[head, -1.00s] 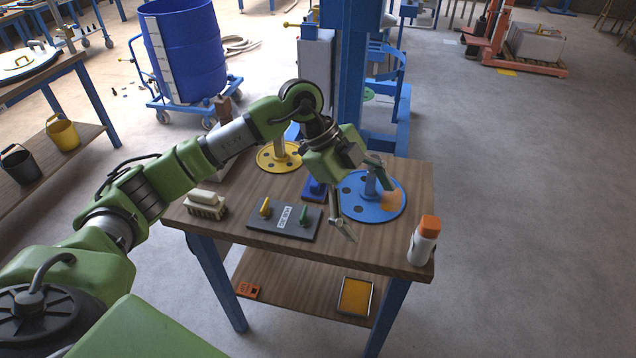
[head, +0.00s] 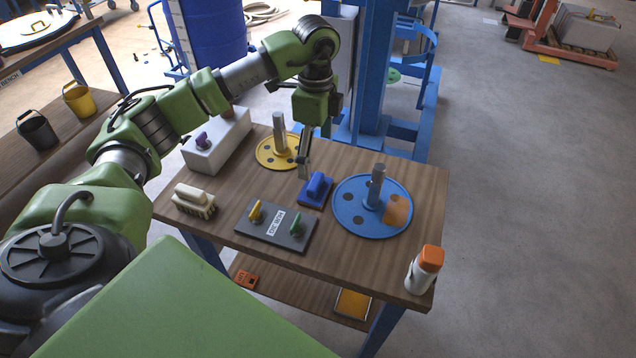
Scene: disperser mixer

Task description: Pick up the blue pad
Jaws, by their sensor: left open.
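The blue pad (head: 313,196), a block with a raised blue handle, lies on the wooden table (head: 275,264) between the yellow disc and the blue disc. My left gripper (head: 303,168) points straight down just behind and slightly left of the pad's handle in the head view. Its fingers show nearly edge-on, open, with nothing held between them. The fingertips look close to the pad, but I cannot tell their height above it. My right gripper is out of view.
Close by stand a yellow disc (head: 264,150) and a blue disc (head: 347,221), each with a post.

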